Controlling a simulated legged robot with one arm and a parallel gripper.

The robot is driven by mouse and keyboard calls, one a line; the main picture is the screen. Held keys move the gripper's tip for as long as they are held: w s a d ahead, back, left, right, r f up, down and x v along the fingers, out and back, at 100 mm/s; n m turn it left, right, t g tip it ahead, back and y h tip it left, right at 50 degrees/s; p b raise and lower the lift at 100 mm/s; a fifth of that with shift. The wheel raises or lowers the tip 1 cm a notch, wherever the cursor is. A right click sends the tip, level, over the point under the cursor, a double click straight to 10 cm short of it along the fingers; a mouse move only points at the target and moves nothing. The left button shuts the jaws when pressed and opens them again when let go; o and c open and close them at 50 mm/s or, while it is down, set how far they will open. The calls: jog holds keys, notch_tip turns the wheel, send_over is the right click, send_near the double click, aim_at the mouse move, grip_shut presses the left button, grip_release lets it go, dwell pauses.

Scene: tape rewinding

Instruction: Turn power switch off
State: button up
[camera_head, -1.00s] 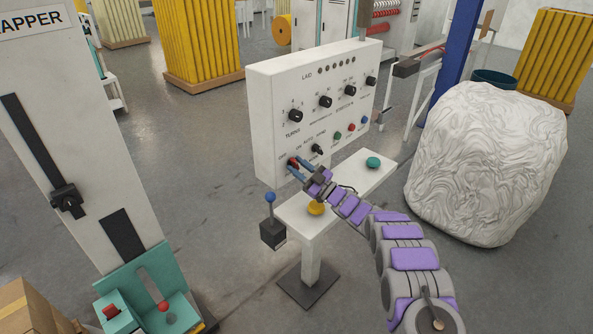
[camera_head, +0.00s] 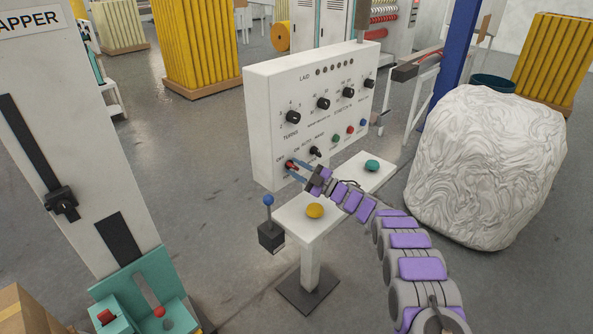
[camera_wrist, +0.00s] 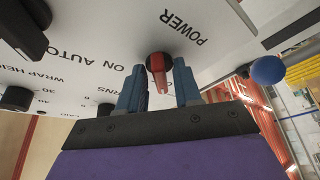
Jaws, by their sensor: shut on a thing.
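The red power switch (camera_head: 291,164) is on the lower left of the white control panel (camera_head: 262,110), near the OFF and ON labels. In the wrist view the red switch lever (camera_wrist: 157,72) stands out from the panel beside the word POWER. My gripper (camera_head: 297,169) reaches the panel from the right in the head view. Its two blue fingers sit on either side of the lever in the wrist view (camera_wrist: 158,84), shut on it. In the head view the fingers partly cover the area around the switch.
A black selector knob (camera_head: 315,152) is just right of the switch. Below stands a white pedestal (camera_head: 335,190) with a yellow button (camera_head: 314,211) and a green button (camera_head: 372,166). A blue-knobbed lever (camera_head: 268,200) is at its left. A wrapped white bale (camera_head: 485,165) stands right.

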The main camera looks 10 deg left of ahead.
jog(key=o, duration=0.7)
jog(key=shift+s+r, duration=0.15)
jog(key=shift+d, duration=0.1)
jog(key=shift+d+f, duration=0.2)
jog(key=shift+d, duration=0.05)
jog(key=p+v, duration=0.3)
jog(key=v, duration=1.4)
